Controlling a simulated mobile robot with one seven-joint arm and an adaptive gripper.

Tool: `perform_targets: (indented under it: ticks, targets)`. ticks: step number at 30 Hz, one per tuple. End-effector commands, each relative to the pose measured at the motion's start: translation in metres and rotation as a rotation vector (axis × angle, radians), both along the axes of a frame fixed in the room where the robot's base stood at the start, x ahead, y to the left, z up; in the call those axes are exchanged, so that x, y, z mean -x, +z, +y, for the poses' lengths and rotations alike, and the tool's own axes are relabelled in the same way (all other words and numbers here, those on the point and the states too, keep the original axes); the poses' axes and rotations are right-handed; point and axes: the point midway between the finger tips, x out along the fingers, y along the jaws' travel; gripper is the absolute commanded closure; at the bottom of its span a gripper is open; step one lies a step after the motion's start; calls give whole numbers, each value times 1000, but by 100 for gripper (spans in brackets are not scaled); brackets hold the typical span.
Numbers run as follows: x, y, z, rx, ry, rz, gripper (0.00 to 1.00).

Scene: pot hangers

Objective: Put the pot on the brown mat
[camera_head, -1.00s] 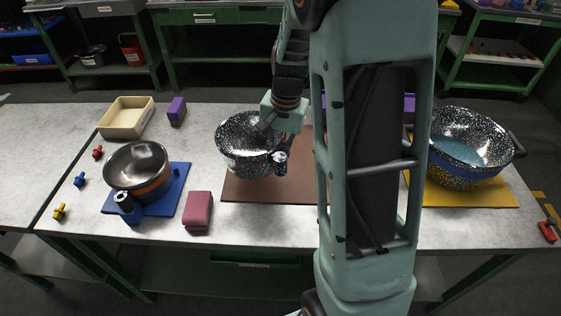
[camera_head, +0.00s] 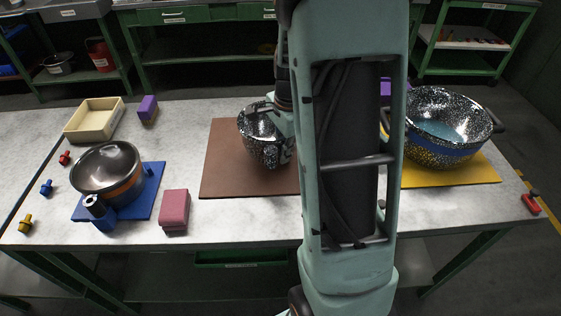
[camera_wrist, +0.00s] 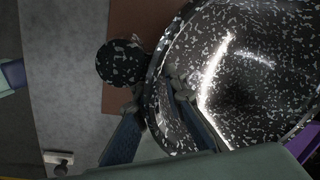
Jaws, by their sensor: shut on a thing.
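The black pot with white speckles (camera_head: 258,147) is over the brown mat (camera_head: 222,168) in the head view, partly hidden by my arm. I cannot tell whether its base touches the mat. My gripper (camera_wrist: 160,118) is shut on the pot's rim, with one finger inside the wall and one outside, in the wrist view. The pot's shiny speckled inside (camera_wrist: 250,75) fills the right of that view. A round speckled knob (camera_wrist: 120,62) stands out beside its rim.
A steel pot with an orange band (camera_head: 107,170) sits on a blue mat (camera_head: 150,190) at left. Another speckled pot (camera_head: 447,125) sits on a yellow mat (camera_head: 470,172) at right. A maroon block (camera_head: 175,206) lies left of the brown mat; a cream tray (camera_head: 93,118) is behind.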

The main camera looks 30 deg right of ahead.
Motion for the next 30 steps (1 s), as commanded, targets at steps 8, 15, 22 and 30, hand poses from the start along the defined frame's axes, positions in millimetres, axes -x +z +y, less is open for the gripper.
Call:
perform_targets:
  ticks: [8, 15, 22, 30]
  targets:
    - [-1, -29, 0, 1, 2, -1, 100]
    - [-2, -38, 0, 2, 1, -5, 100]
    - [-1, -42, 0, 1, 2, -4, 100]
    - [0, -42, 0, 0, 2, -1, 72]
